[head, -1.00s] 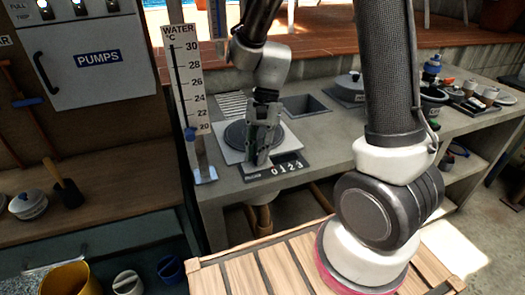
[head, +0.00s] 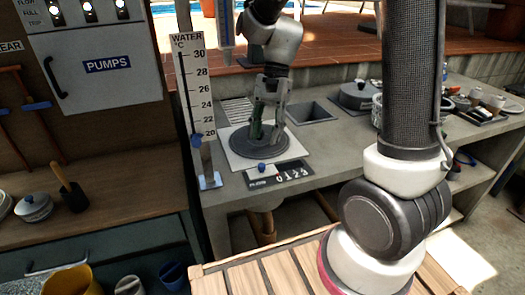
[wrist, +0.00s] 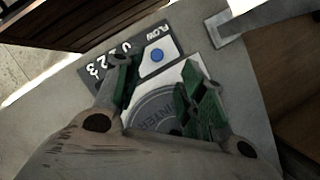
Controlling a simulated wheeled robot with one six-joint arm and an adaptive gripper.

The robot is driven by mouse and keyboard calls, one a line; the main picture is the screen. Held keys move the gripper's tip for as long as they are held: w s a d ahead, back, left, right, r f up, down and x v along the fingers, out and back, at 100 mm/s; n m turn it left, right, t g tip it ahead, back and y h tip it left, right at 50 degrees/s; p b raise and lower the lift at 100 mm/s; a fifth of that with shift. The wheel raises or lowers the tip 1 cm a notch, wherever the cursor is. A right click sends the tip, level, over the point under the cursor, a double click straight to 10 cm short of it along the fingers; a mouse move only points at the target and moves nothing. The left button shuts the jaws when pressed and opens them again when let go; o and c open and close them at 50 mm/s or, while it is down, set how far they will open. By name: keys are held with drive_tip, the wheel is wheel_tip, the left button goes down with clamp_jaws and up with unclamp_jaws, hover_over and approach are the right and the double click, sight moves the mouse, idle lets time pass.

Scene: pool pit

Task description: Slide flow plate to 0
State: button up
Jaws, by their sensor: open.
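The flow plate (head: 262,168) is a small pale plate with a blue knob, on a dark panel (head: 294,173) marked 0 1 2 3 at the counter's front. In the head view the plate sits at the panel's left part, above the FLOW lettering, beside the 0 end. The wrist view shows the flow plate (wrist: 166,46) with its blue knob facing up, clear of my fingers. My gripper (head: 266,138) is open and empty, above the round grey cover behind the panel. In the wrist view my gripper (wrist: 158,76) has its green-padded fingers apart, with the knob just beyond them.
The round cover (head: 259,152) lies on a white square behind the panel. A WATER thermometer board (head: 195,85) with a blue slider stands to the left. The counter between is bare.

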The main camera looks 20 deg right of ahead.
drive_tip(key=v, duration=0.4)
drive_tip(key=shift+r, duration=0.1)
idle(0.3)
drive_tip(key=s+d+r+n+t+h, duration=0.1)
drive_tip(key=s+d+r+n+t, duration=0.2)
drive_tip(key=s+d, duration=0.4)
drive_tip(key=s+d+r+n+t+h, duration=0.2)
drive_tip(key=s+d+r+n+t, duration=0.2)
drive_tip(key=s+d+r+n, duration=0.1)
drive_tip(key=s+d+n, duration=0.1)
drive_tip(key=s+d, duration=0.1)
drive_tip(key=s, duration=0.1)
drive_tip(key=shift+t, duration=0.3)
idle(1.4)
